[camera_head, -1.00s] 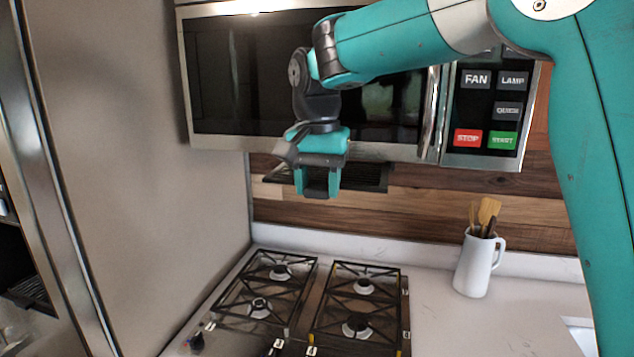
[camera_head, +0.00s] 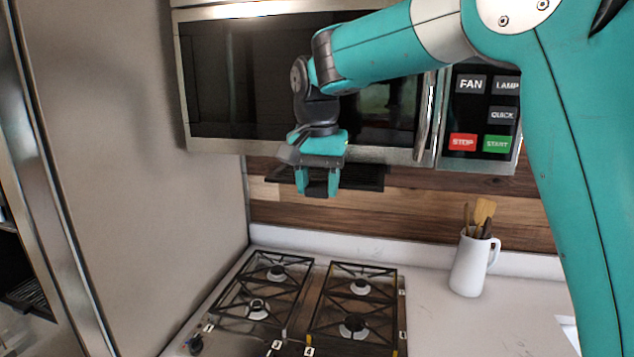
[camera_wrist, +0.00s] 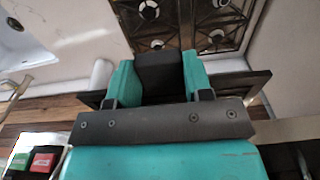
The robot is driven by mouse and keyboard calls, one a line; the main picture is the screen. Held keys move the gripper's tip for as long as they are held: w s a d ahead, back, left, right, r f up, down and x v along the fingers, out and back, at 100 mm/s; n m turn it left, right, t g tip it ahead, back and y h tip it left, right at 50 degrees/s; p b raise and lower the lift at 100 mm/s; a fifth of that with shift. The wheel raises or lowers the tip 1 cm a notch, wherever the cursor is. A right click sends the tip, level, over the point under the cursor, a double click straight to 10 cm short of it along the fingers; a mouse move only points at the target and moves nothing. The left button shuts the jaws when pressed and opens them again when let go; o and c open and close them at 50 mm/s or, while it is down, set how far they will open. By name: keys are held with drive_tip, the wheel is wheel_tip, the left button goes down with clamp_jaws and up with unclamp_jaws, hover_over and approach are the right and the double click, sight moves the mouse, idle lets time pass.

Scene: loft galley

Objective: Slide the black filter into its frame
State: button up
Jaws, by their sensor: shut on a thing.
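The black filter (camera_head: 362,179) is a flat dark panel just under the microwave's lower edge, in front of the wooden backsplash. It shows on both sides of my gripper (camera_head: 318,188). In the wrist view the filter (camera_wrist: 232,85) spreads left and right behind the teal fingers. My gripper (camera_wrist: 158,78) is shut on a dark block between its fingers, which looks like the filter's grip. The frame is not clearly visible; the underside of the microwave (camera_head: 215,145) is hidden from the head view. I cannot tell whether the filter touches it.
The gas hob (camera_head: 305,300) lies below, with black grates. A white jug (camera_head: 470,265) with wooden utensils stands on the counter to the right. A tall grey panel (camera_head: 130,150) bounds the left side. The space between filter and hob is clear.

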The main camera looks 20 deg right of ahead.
sight(326, 175)
drive_tip(key=shift+w+d+p, duration=0.7)
drive_tip(key=shift+w+p, duration=0.1)
drive_tip(key=shift+w, duration=0.2)
drive_tip(key=shift+w+d+p, duration=0.75)
drive_tip(key=shift+w+p, duration=0.05)
drive_tip(key=shift+w, duration=0.2)
drive_tip(key=shift+w+d+p, duration=0.7)
drive_tip(key=shift+w+p, duration=0.1)
drive_tip(key=shift+w, duration=0.2)
drive_tip(key=shift+w+d, duration=0.7)
drive_tip(key=shift+w, duration=0.25)
drive_tip(key=o, duration=1.1)
drive_tip(key=shift+c, duration=0.2)
drive_tip(key=shift+r, duration=0.1)
wheel_tip(326, 175, up, 7)
drive_tip(key=shift+s+a+r+b, duration=0.15)
drive_tip(key=shift+b, duration=0.2)
